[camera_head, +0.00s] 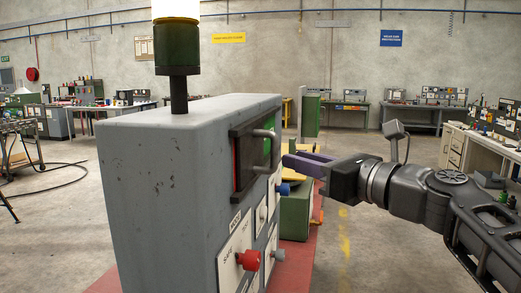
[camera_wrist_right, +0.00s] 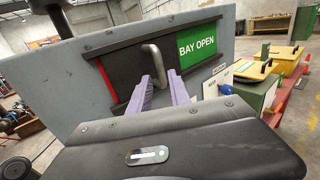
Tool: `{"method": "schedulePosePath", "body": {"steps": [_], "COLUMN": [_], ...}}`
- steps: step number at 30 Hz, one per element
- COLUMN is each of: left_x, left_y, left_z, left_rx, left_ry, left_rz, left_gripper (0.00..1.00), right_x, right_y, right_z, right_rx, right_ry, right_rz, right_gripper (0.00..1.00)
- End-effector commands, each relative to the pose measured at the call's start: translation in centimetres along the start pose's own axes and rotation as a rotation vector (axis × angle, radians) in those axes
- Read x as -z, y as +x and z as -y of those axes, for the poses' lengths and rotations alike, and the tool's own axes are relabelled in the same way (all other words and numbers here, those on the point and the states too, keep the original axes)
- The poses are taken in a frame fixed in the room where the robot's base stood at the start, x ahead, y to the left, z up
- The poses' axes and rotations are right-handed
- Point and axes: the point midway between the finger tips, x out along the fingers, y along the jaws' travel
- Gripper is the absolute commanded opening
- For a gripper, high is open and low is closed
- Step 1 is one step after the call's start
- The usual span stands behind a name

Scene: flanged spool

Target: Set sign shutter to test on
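The sign shutter (camera_head: 246,168) is a dark sliding plate on the side of the grey cabinet (camera_head: 160,190). It also shows in the right wrist view (camera_wrist_right: 122,75), with a bent metal handle (camera_wrist_right: 153,58). To its right the green "BAY OPEN" panel (camera_wrist_right: 198,45) is uncovered; a thin red strip shows at the left. My right gripper (camera_head: 290,160) points at the handle. In the wrist view its purple fingers (camera_wrist_right: 161,88) are apart, with the handle's lower end between or just beyond their tips. I cannot tell whether they touch. My left gripper is out of view.
Below the shutter are a red knob (camera_head: 249,260), a grey knob (camera_head: 279,255) and a blue knob (camera_head: 284,189) on white labelled plates. A lamp post (camera_head: 177,60) stands on the cabinet. A green box (camera_wrist_right: 262,90) stands beyond. Floor to the right is open.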

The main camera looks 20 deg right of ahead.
Motion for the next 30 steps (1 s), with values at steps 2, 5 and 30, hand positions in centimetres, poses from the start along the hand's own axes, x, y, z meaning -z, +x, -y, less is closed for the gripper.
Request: {"method": "schedulePosePath", "body": {"steps": [2,5,30], "left_x": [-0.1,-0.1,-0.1], "left_y": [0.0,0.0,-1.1], "left_z": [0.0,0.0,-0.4], "left_rx": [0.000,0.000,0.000], "left_ry": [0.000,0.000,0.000], "left_rz": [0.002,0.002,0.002], "left_gripper": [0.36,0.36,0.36], "right_x": [0.0,0.0,0.0], "right_y": [0.0,0.0,7.8], "right_z": [0.0,0.0,0.1], "right_rx": [0.001,0.001,0.001], "right_ry": [0.000,-0.001,-0.001], "right_rz": [0.000,0.000,0.000], "right_gripper": [0.23,0.23,0.23]}}
